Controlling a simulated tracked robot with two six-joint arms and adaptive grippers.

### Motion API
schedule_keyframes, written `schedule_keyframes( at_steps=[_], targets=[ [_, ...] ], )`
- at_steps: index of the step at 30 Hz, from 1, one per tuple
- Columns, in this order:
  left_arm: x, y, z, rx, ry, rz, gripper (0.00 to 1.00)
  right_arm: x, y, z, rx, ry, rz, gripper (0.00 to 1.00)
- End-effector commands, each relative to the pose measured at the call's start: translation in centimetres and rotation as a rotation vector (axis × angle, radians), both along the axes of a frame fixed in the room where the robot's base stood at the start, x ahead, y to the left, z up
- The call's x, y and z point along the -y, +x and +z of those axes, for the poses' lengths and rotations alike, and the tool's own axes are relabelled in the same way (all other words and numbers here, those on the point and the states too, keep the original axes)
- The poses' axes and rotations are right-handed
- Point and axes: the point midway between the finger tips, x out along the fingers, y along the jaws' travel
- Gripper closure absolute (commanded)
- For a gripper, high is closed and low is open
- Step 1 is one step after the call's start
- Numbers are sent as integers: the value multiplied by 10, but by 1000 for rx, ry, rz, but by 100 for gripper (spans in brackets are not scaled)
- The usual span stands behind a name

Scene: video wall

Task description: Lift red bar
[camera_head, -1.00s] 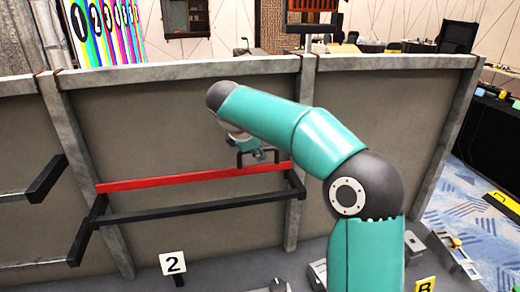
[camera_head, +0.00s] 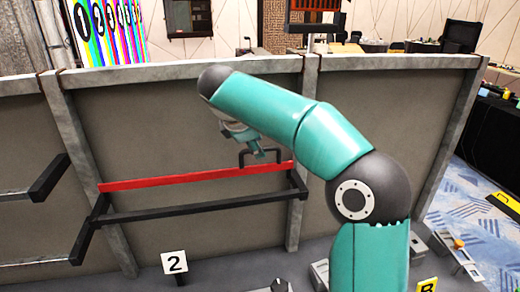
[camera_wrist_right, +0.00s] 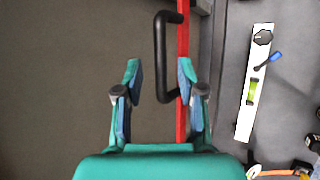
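The red bar (camera_head: 170,179) rests across two black brackets on the grey panel in the head view. In the right wrist view the red bar (camera_wrist_right: 183,25) runs up and down, passing by the right-hand finger. A black U-shaped handle (camera_head: 243,160) stands up from the bar; it also shows in the wrist view (camera_wrist_right: 160,40). My right gripper (camera_wrist_right: 160,70) is open, with the near end of the handle between its fingertips and no clear grip on it. In the head view the right gripper (camera_head: 262,150) is at the handle, partly hidden by my arm. My left gripper is out of view.
Black brackets (camera_head: 190,209) carry the bar, and another bracket (camera_head: 45,180) juts out at the left. A number 2 sign (camera_head: 174,263) stands below. A white level-like tool (camera_wrist_right: 255,85) lies at the right in the wrist view. The panel's top edge (camera_head: 200,68) runs behind my arm.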

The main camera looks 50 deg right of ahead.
Motion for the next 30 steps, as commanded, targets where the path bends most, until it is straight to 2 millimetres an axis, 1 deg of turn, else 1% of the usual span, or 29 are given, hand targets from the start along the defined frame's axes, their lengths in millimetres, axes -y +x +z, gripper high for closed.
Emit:
schedule_keyframes(
  at_steps=[1,6,12,17,30],
  targets=[
    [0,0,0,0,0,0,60,-7,0,10,5,-1,4,61],
    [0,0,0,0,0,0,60,-28,-4,37,4,-1,3,61],
    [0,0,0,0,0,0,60,-43,-8,57,2,-1,1,61],
    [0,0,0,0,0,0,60,-47,-10,63,-1,-1,-1,61],
    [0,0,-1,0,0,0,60,-47,-9,62,-1,-1,-1,61]
  ],
)
